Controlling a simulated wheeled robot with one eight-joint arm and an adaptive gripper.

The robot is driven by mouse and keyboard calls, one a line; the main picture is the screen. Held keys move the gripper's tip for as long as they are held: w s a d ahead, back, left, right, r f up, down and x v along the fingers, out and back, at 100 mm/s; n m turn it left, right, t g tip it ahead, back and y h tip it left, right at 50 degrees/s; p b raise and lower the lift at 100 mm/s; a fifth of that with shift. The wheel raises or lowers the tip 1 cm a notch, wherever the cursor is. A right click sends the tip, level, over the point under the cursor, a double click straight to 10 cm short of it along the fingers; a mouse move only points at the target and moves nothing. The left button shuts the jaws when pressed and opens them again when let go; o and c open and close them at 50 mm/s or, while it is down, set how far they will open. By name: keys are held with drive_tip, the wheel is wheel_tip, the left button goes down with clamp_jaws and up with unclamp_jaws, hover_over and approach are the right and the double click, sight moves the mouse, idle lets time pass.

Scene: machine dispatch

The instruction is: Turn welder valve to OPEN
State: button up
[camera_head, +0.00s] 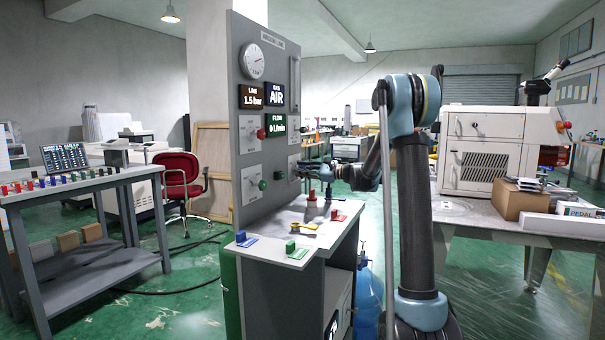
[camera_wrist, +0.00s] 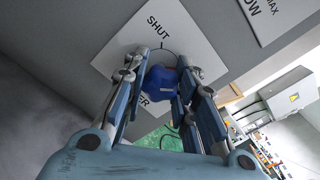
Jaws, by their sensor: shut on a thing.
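The welder valve is a blue knob (camera_wrist: 162,84) on a white plate (camera_wrist: 118,62) in the wrist view. The plate reads SHUT at one edge, and only the letters ER show at the opposite edge. My gripper (camera_wrist: 162,76) has a finger on each side of the blue knob and is shut on it. In the head view my gripper (camera_head: 303,170) is at the right part of the grey panel (camera_head: 240,95) and hides the blue knob. The knob's pointing direction cannot be told. The panel displays read LINE 1.5 bar, GAS AIR and FLOW 0 L/min.
Other panel knobs are red (camera_head: 261,133) and green (camera_head: 262,185). A round gauge (camera_head: 252,60) sits above. Coloured parts, among them a green block (camera_head: 291,247), lie on the shelf below (camera_head: 325,235). A bench with a white machine (camera_head: 490,150) stands right, a table (camera_head: 100,183) left.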

drive_tip(key=shift+f, duration=0.15)
drive_tip(key=o, duration=1.1)
drive_tip(key=v, duration=1.2)
